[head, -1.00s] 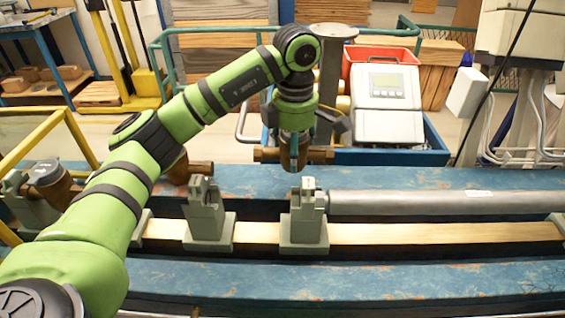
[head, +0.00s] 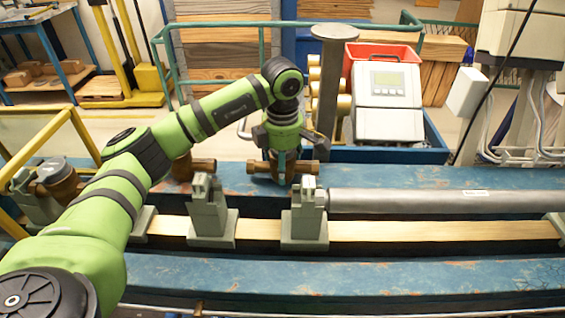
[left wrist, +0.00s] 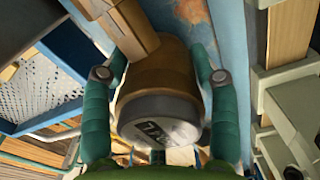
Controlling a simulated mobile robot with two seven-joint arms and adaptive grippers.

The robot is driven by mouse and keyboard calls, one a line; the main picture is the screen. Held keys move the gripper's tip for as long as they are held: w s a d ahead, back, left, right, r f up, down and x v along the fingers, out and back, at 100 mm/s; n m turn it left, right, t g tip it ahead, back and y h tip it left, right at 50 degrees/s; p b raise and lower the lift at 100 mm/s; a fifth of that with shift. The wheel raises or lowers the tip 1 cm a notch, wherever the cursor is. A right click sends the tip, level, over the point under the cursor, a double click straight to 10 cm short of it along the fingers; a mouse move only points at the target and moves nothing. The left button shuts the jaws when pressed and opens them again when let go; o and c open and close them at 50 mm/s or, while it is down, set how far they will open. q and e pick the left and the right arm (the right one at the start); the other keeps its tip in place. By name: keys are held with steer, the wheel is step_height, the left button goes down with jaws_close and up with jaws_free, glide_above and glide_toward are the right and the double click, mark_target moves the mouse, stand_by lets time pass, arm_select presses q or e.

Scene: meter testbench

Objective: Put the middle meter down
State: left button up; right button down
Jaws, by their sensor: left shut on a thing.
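The middle meter is a brown bronze body with pipe stubs; its right stub (head: 304,167) shows in the head view. My left gripper (head: 281,168) points down and is shut on this meter, over the blue rear beam (head: 365,177). Whether the meter touches the beam, I cannot tell. In the left wrist view the green fingers of the gripper (left wrist: 161,76) flank the meter's round grey lid (left wrist: 160,120). Another bronze meter (head: 200,166) is to its left, partly behind my arm. A third meter (head: 58,180) is at the far left. My right gripper is not in view.
Two grey clamp blocks (head: 208,215) (head: 305,220) stand on the wooden rail (head: 430,231) in front of the meter. A grey pipe (head: 430,201) runs right from the right block. A grey post (head: 331,85) and a blue bin (head: 437,147) stand behind the beam.

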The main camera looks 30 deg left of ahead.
arm_select(q)
steer(key=o, duration=1.7)
steer(key=shift+r, duration=0.4)
step_height(320, 180, up, 10)
steer(key=shift+b, duration=0.5)
steer(key=shift+s+r, duration=0.1)
steer(key=shift+r, duration=0.6)
